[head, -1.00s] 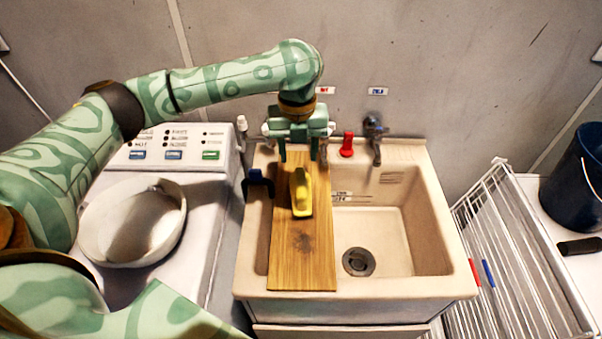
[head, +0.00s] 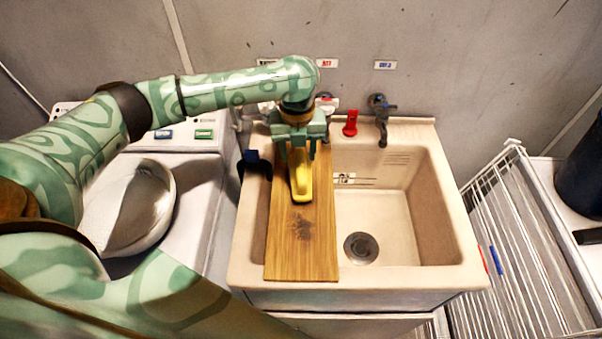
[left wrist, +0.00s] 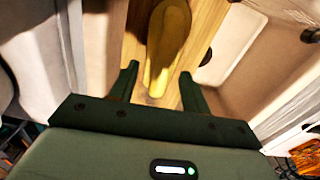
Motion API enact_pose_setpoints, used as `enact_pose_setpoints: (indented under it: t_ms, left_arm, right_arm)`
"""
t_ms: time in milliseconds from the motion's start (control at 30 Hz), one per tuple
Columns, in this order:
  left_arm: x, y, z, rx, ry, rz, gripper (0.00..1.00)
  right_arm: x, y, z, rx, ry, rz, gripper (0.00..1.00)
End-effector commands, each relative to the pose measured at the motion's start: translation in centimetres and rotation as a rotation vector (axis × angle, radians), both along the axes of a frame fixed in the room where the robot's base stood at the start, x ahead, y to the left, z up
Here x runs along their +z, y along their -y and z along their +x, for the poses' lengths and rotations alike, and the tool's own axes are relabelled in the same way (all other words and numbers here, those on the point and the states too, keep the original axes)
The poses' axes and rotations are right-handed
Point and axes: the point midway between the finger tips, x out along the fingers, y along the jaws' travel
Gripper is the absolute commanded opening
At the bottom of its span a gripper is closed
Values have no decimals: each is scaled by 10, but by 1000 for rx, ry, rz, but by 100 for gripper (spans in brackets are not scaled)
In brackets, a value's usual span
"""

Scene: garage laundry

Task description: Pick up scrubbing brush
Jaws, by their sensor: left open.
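The yellow scrubbing brush (head: 301,184) lies on a wooden board (head: 302,245) that spans the left part of the sink. My left gripper (head: 298,155) is open above the far end of the brush and hides that end in the head view. In the left wrist view the brush (left wrist: 167,42) lies lengthwise, its near end between the two open fingers (left wrist: 156,82). The fingers look apart from it on both sides. The brush's bristles cannot be seen. My right gripper is not in view.
The sink (head: 400,185) has an open basin right of the board. A red item (head: 350,123) and a tap (head: 381,118) stand on its back edge. A dark blue clip-like thing (head: 253,162) sits at the left rim. A white wire rack (head: 515,240) stands to the right.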

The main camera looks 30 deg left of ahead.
Motion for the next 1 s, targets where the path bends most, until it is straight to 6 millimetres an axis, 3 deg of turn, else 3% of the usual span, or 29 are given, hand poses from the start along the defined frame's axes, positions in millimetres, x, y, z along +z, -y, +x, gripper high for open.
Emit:
enact_pose_setpoints:
  t_ms: [233, 500, 667, 1000]
  left_arm:
    - [-43, 7, -1, 0, -4, 0, 47]
    - [-46, 7, 0, -1, 0, 1, 47]
    - [-46, 7, 0, 0, -1, 1, 2]
    - [-44, 6, 0, 0, 0, 1, 0]
  right_arm:
    - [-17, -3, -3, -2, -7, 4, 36]
    - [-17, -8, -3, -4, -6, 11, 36]
    - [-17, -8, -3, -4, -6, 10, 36]
    - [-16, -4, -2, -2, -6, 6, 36]
